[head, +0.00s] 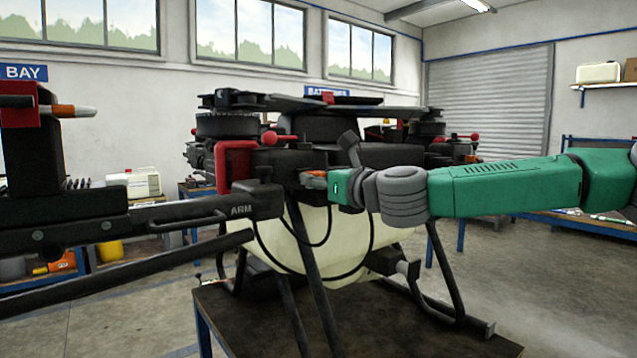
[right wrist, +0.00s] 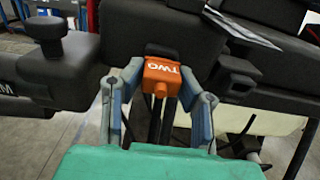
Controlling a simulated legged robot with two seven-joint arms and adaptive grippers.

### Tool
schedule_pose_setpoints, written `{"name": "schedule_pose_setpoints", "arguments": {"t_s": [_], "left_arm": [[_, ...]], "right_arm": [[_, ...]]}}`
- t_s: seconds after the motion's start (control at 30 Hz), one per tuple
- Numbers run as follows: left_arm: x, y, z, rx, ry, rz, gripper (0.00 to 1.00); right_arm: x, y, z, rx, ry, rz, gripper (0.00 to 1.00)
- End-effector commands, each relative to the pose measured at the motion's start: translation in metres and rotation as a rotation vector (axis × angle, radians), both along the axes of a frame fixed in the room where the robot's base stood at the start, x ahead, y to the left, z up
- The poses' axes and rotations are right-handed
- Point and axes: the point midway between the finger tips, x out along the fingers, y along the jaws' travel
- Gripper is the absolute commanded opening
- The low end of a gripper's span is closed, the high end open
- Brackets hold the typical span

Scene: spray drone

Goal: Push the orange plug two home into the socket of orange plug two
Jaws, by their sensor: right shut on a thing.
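Orange plug two (right wrist: 162,72), an orange block marked TWO with a round stub, sits between the fingers of my right gripper (right wrist: 160,82) in the right wrist view. The gripper is shut on it. Its far end is against or very near the dark body of the spray drone (right wrist: 120,55); I cannot tell how deep it sits. The socket is hidden behind the plug. In the head view my right gripper (head: 318,180) reaches in from the right to the drone's near side, where only a little of the orange plug (head: 313,174) shows. My left gripper is not in view.
The drone stands on a dark-topped table (head: 400,340). A folded drone arm marked ARM (head: 240,211) runs across the left. Black cables (head: 300,262) loop below the plug in front of the pale tank (head: 345,250). A red clamp (head: 232,160) stands left of the plug.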

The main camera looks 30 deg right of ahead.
Motion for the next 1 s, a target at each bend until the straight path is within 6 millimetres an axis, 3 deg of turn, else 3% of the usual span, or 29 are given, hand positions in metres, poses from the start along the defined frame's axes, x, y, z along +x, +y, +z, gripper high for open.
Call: {"name": "schedule_pose_setpoints", "arguments": {"t_s": [0.5,0.53,0.6,1.0], "left_arm": [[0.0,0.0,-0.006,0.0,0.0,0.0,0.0],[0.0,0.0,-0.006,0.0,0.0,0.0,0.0],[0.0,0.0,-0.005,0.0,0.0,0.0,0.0],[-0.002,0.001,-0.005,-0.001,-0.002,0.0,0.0]], "right_arm": [[0.013,0.001,-0.001,-0.001,0.001,0.0,0.0],[0.013,0.001,-0.001,0.0,0.001,0.0,0.34],[0.013,0.001,0.0,0.0,0.0,0.0,0.51],[0.006,0.0,0.0,0.003,-0.001,-0.001,0.51]]}}
